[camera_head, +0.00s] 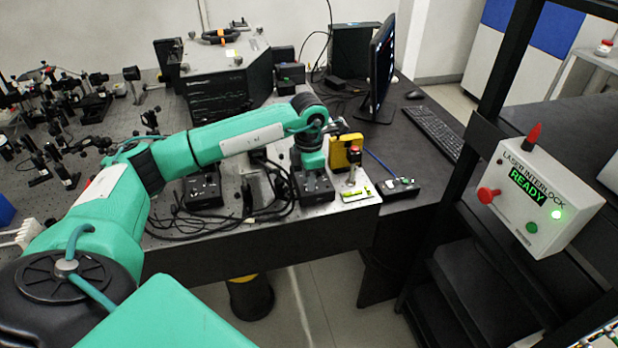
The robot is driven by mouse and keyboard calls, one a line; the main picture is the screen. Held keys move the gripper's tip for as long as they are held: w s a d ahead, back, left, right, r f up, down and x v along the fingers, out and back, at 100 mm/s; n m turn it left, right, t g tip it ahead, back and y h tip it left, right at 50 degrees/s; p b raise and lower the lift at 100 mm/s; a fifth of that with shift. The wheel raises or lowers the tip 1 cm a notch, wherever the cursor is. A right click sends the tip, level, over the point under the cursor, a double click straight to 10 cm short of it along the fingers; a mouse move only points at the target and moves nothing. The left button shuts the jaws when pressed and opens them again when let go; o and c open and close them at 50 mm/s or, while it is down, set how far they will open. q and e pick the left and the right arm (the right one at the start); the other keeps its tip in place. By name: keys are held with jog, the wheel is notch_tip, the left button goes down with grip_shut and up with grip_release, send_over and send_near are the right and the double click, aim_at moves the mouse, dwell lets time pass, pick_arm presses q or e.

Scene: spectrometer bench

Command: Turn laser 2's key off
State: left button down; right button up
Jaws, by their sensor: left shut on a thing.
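My left arm reaches in from the left over the bench, and my left gripper (312,168) points down at a small black control box (316,190) near the bench's front edge. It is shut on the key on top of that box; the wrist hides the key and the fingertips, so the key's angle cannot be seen. A similar black box (203,192) stands to the left, partly behind my arm. Labels on both boxes are too small to read. My right gripper is not in view.
Black cables (262,205) lie between the boxes. A monitor (381,70) and keyboard (433,133) are behind. A laser interlock box (533,200) reading READY hangs on a black frame.

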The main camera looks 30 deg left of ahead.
pick_arm(q)
jog(key=c, duration=1.3)
grip_release()
jog(key=shift+r, duration=0.1)
jog(key=shift+r+b, duration=1.35)
jog(key=shift+r, duration=5.45)
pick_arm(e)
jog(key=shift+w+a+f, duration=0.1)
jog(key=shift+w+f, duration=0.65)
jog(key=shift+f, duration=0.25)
